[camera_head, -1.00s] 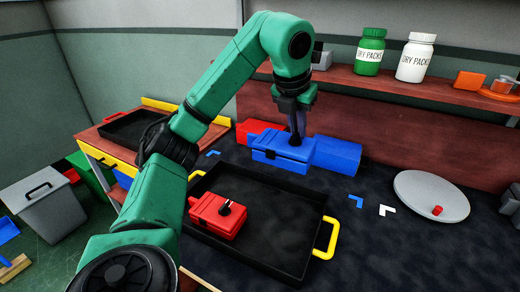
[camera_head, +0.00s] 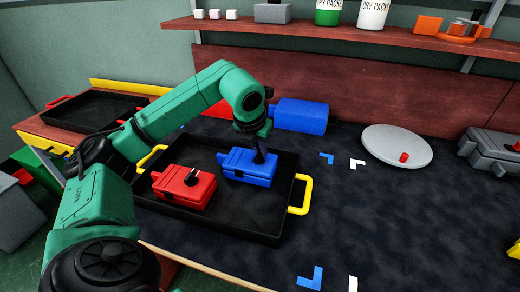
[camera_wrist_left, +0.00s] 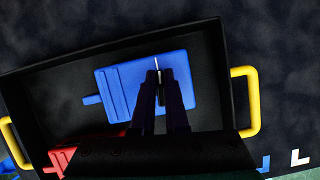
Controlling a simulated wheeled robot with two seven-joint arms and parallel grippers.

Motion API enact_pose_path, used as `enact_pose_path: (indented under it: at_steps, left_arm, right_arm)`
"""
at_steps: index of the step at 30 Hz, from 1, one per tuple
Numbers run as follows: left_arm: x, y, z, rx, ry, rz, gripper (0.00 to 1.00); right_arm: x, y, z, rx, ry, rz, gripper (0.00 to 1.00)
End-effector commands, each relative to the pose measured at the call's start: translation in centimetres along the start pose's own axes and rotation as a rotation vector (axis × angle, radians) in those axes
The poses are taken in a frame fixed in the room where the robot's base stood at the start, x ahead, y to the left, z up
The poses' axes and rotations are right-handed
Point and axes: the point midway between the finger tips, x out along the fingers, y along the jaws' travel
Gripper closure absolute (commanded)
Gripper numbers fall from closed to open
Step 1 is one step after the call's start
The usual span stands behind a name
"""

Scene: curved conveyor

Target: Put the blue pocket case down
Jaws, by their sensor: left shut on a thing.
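The blue pocket case (camera_head: 245,165) is in the black tray with yellow handles (camera_head: 250,230), to the right of a red case (camera_head: 184,187). My left gripper (camera_head: 259,157) is above the blue case and shut on its top part. In the left wrist view the blue case (camera_wrist_left: 125,85) lies inside the tray walls, under the fingers of my left gripper (camera_wrist_left: 160,95). Whether the case fully touches the tray floor is hard to tell. My right gripper is not in view.
A blue box (camera_head: 300,116) stands behind the tray. A round grey plate (camera_head: 385,140) with a small red piece lies to the right. Blue and white corner marks lie on the dark table. Another black tray (camera_head: 95,112) sits at the far left.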

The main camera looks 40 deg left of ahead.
Motion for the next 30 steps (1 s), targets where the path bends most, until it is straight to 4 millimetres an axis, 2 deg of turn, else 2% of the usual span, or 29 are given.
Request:
enact_pose_path:
  at_steps: [4, 5, 6, 7, 16, 19, 22, 30]
  left_arm:
    - [0.3, 0.0, -0.1, 0.0, 0.0, 0.0, 1.0]
    - [0.3, 0.0, -0.1, 0.0, 0.0, 0.0, 0.81]
    - [0.2, 0.0, -0.1, 0.0, 0.0, 0.0, 0.65]
    - [0.2, 0.0, -0.1, 0.0, 0.0, 0.0, 0.58]
    - [0.1, 0.0, -0.1, 0.0, 0.0, 0.0, 0.58]
    - [-0.6, 0.0, 0.1, 0.0, -0.002, -0.001, 0.58]
    - [-2.7, 0.0, 0.2, 0.0, -0.004, 0.0, 0.58]
    - [-10.1, 0.0, 0.2, 0.0, -0.004, -0.001, 0.58]
  right_arm:
    - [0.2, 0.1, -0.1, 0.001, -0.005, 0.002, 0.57]
    - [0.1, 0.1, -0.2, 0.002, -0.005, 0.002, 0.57]
    - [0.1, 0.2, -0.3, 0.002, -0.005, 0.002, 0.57]
    - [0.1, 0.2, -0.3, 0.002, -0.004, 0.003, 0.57]
    - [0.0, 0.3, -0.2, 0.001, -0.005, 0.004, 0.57]
    - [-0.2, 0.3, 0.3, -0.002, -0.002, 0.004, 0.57]
    - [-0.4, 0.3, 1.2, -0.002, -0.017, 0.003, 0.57]
    - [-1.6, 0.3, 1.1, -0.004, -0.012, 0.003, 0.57]
